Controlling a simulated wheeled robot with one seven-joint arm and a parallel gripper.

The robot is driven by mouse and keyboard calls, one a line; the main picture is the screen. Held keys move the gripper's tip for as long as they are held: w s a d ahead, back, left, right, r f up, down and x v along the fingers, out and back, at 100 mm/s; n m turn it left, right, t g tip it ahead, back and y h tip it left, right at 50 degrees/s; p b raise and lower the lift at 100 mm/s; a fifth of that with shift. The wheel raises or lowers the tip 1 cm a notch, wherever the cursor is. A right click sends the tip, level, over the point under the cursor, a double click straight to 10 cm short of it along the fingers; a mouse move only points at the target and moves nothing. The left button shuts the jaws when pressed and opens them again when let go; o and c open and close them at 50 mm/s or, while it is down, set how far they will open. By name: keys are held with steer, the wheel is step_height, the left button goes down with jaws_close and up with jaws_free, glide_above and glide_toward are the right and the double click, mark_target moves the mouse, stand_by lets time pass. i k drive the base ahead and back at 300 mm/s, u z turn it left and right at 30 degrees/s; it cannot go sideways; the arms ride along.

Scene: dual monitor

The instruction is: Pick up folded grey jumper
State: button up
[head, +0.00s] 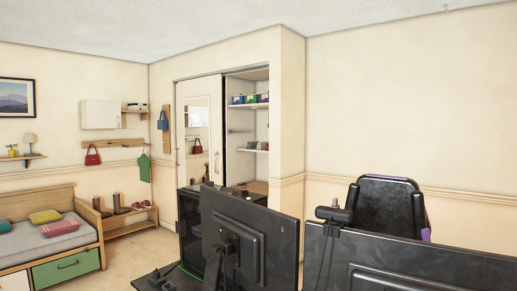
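I cannot make out a folded grey jumper for certain in the head view. Small dark and greyish items (257,146) lie on a middle shelf of the open closet, too small to tell what they are. My gripper is not in view.
Two black monitors (248,245) seen from behind block the lower front, with a black chair (385,205) beyond the right one. The closet (232,165) has a mirrored door. At left are a bed (35,240), a shoe bench (130,222) with boots, and carpet (150,250).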

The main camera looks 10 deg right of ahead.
mark_target(251, 144)
steer(key=z, duration=0.1)
steer(key=k, duration=0.4)
steer(key=u, duration=1.15)
steer(key=i, duration=1.55)
steer(key=u, duration=0.35)
steer(key=i, duration=3.15)
steer(key=z, duration=0.95)
steer(key=i, duration=1.15)
steer(key=z, duration=0.95)
